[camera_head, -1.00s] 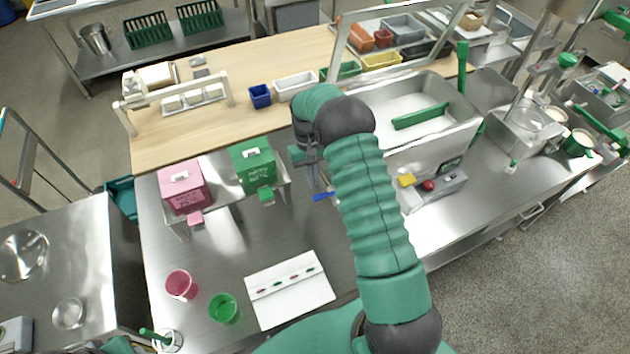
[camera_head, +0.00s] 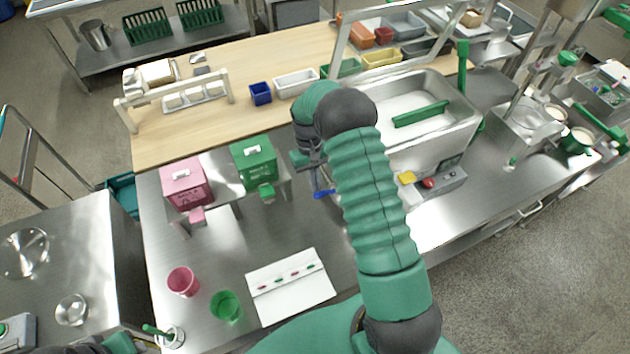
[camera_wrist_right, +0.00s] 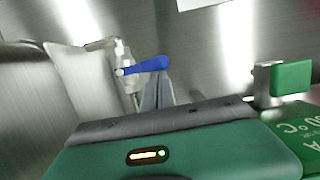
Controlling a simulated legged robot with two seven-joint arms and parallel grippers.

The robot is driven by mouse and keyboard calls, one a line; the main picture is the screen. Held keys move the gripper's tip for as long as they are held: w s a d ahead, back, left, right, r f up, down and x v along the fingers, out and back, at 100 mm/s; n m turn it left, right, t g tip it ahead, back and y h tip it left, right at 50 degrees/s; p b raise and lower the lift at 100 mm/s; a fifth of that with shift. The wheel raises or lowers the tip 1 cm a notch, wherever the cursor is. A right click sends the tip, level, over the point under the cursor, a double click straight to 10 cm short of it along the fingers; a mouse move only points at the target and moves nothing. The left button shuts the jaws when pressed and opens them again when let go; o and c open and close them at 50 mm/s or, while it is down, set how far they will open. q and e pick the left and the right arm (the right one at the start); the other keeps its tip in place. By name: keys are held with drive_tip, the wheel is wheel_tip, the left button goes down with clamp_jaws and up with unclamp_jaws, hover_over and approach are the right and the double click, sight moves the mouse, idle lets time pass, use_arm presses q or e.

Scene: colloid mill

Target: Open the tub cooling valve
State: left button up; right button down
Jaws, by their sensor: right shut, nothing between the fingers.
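The valve has a blue lever handle (camera_head: 323,194) and sits at the side of the steel tub (camera_head: 440,140), partly hidden behind my right arm in the head view. In the right wrist view the blue lever (camera_wrist_right: 147,65) lies nearly level on a pale metal valve body (camera_wrist_right: 125,75). My right gripper (camera_head: 316,180) is shut and empty. Its fingertips (camera_wrist_right: 157,78) are right at the lever, just below its right part in the wrist view; I cannot tell whether they touch it.
A green box (camera_head: 254,160) and a pink box (camera_head: 185,184), each with a tap, stand left of my right gripper. A green tap handle (camera_wrist_right: 291,78) is close in the wrist view. Cups (camera_head: 183,281) and a white board (camera_head: 290,288) lie on the front counter.

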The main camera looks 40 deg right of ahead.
sight(319, 196)
drive_tip(key=shift+s+a+n, duration=0.15)
drive_tip(key=shift+s+n, duration=0.05)
drive_tip(key=shift+n, duration=0.1)
drive_tip(key=shift+s+a+r+n+h+p, duration=0.1)
drive_tip(key=shift+s+a+n+h+p, duration=0.25)
drive_tip(key=shift+n, duration=0.45)
drive_tip(key=n, duration=0.1)
drive_tip(key=s+n+p, duration=0.1)
drive_tip(key=shift+s+a+n+h, duration=0.25)
drive_tip(key=shift+n, duration=0.05)
drive_tip(key=s+d+n+t+h+p, duration=0.1)
drive_tip(key=s+d+n+h+p, duration=0.1)
drive_tip(key=s+n+p, duration=0.2)
drive_tip(key=shift+s+n+t, duration=0.3)
drive_tip(key=shift+s+n, duration=1.15)
drive_tip(key=shift+n, duration=2.95)
